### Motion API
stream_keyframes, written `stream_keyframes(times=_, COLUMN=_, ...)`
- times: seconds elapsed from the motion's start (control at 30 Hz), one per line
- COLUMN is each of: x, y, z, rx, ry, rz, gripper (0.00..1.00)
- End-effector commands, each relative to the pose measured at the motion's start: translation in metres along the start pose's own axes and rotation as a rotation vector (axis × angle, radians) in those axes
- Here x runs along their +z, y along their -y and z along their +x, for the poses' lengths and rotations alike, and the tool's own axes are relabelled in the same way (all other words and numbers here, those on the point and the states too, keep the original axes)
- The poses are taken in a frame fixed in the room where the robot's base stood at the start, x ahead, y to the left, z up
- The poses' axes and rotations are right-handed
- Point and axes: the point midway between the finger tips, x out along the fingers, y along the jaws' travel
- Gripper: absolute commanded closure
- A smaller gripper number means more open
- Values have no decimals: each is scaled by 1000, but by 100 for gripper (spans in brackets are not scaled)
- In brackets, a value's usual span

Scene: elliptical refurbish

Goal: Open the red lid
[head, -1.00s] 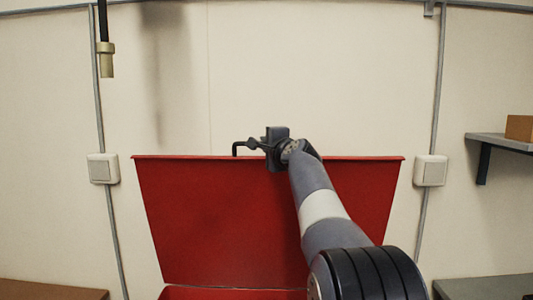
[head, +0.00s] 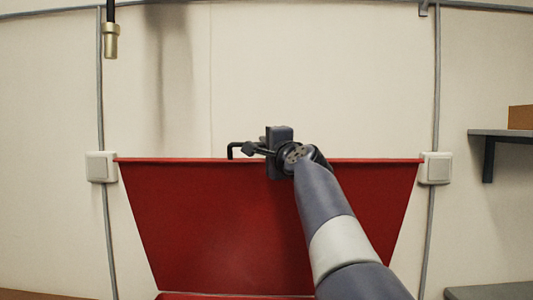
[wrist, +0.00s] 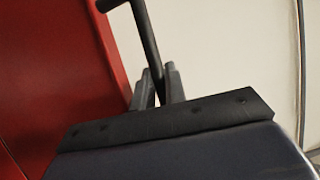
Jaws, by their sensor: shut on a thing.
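The red lid (head: 220,220) stands raised, close to upright, with its wide edge at the top and its narrower hinge edge at the bottom. A black bar handle (head: 231,150) sticks up at its top edge; in the wrist view the handle (wrist: 143,32) runs down between the fingers. My gripper (wrist: 158,88) is shut on this handle. In the head view my gripper (head: 254,149) is at the middle of the lid's top edge, and my arm hides part of the lid.
A pale wall stands behind the lid, with a switch box (head: 101,166) on the left and another (head: 435,167) on the right. A shelf (head: 505,133) with a brown box (head: 520,117) is at the far right. A hose with a brass end (head: 111,41) hangs at upper left.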

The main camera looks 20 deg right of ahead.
Motion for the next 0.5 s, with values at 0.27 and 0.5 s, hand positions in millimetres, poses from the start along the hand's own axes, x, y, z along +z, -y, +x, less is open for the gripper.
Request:
stream_keyframes(times=0.27, x=1, y=-1, z=-1, rx=1, ry=2, rz=0, gripper=100)
stream_keyframes(times=0.5, x=1, y=-1, z=-1, rx=0, ry=1, rz=0, gripper=74)
